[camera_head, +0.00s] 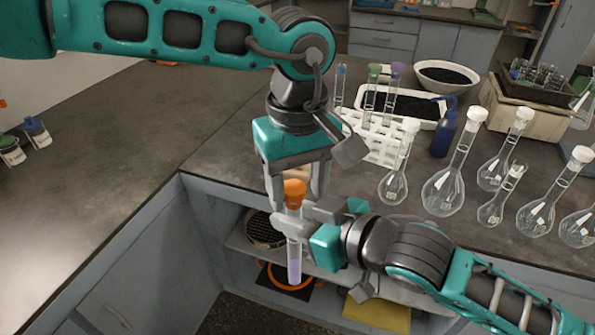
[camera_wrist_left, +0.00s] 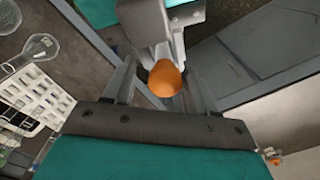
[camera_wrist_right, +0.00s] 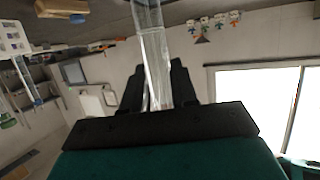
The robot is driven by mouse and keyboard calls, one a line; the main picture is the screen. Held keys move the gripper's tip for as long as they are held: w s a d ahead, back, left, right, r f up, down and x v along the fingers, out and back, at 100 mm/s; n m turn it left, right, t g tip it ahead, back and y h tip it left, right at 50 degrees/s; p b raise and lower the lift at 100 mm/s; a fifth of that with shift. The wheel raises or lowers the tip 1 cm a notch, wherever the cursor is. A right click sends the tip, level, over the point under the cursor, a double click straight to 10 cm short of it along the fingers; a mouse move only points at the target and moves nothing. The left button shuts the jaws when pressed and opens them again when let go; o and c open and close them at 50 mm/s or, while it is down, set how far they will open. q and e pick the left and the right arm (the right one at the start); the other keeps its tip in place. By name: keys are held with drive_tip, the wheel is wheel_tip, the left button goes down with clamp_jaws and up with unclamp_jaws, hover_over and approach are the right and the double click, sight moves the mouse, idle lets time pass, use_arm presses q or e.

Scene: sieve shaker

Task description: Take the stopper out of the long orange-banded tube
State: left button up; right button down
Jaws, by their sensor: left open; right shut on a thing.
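The long orange-banded tube (camera_head: 294,262) hangs upright in front of the bench, with a purple liquid at its bottom. Its orange stopper (camera_head: 295,192) sits in its top. My right gripper (camera_head: 300,213) is shut on the tube just below the stopper; the clear glass tube (camera_wrist_right: 153,50) also shows between its fingers in the right wrist view. My left gripper (camera_head: 297,190) points down from above, open, with one finger on each side of the stopper. In the left wrist view the stopper (camera_wrist_left: 164,78) lies between the spread fingers, with gaps beside it.
A white rack (camera_head: 375,145) with several tubes stands on the bench, near a blue wash bottle (camera_head: 445,128). Several stoppered flasks (camera_head: 447,185) stand on the right. The bench at left (camera_head: 90,170) is mostly clear. Open shelves (camera_head: 240,240) lie below.

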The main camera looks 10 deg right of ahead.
use_arm(q)
drive_tip(key=shift+d, duration=0.15)
clamp_jaws()
drive_tip(key=n, duration=0.6)
drive_tip(key=shift+w+r+n, duration=0.1)
drive_tip(key=shift+w+n, duration=0.05)
drive_tip(key=shift+n, duration=0.25)
drive_tip(key=n, duration=0.5)
drive_tip(key=shift+w, duration=0.1)
drive_tip(key=n, duration=0.5)
drive_tip(key=shift+w+r+n, duration=0.1)
drive_tip(key=shift+n, duration=0.3)
drive_tip(key=n, duration=0.7)
drive_tip(key=shift+a, duration=0.25)
drive_tip(key=n, duration=0.4)
drive_tip(key=shift+w+a, duration=0.1)
drive_tip(key=shift+r, duration=0.2)
